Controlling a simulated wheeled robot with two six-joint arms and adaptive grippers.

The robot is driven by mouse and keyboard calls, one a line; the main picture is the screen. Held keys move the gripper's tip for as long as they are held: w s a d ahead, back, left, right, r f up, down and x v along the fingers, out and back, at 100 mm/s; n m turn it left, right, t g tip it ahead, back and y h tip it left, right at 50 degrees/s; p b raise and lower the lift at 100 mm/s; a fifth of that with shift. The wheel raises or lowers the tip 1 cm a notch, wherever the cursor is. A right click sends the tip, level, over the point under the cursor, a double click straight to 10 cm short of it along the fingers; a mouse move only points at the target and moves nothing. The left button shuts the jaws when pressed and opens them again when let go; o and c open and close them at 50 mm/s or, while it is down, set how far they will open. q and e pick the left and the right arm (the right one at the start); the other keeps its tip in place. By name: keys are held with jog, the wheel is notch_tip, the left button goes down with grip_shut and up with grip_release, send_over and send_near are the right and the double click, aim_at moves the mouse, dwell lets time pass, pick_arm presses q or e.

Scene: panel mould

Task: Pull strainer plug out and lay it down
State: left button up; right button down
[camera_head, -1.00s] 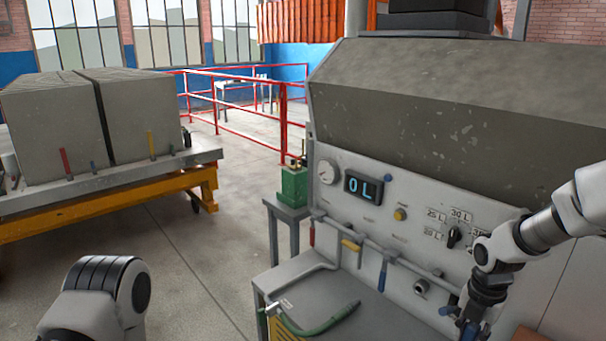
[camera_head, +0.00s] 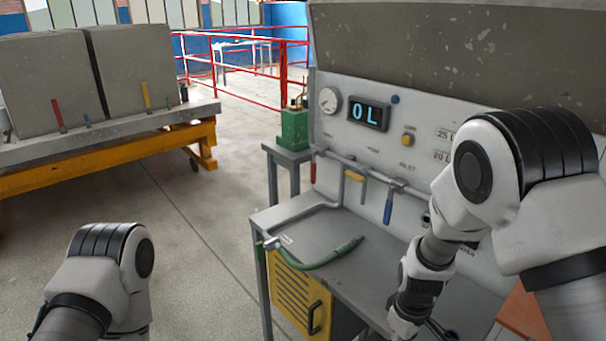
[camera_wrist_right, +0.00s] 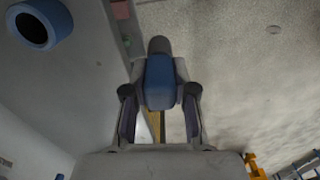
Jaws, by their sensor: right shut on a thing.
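My right gripper (camera_wrist_right: 160,95) is shut on the strainer plug (camera_wrist_right: 160,80), which has a blue body and a dark grey rounded end pointing away from the jaws. In the right wrist view the plug is clear of other things. A blue-rimmed round opening (camera_wrist_right: 40,25) with a dark inside shows at the upper left, apart from the plug. In the head view my right arm reaches down in front of the panel, with the gripper at the bottom edge and the plug not seen. My left gripper is outside both views; only its arm shows.
Red, yellow and blue valve levers hang from the panel's pipe. Free bench top lies right of the hose.

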jog(key=m, duration=0.2)
jog(key=shift+w+a+m, duration=0.1)
jog(key=shift+m, duration=0.3)
jog(key=m, duration=0.4)
jog(key=shift+w, duration=0.3)
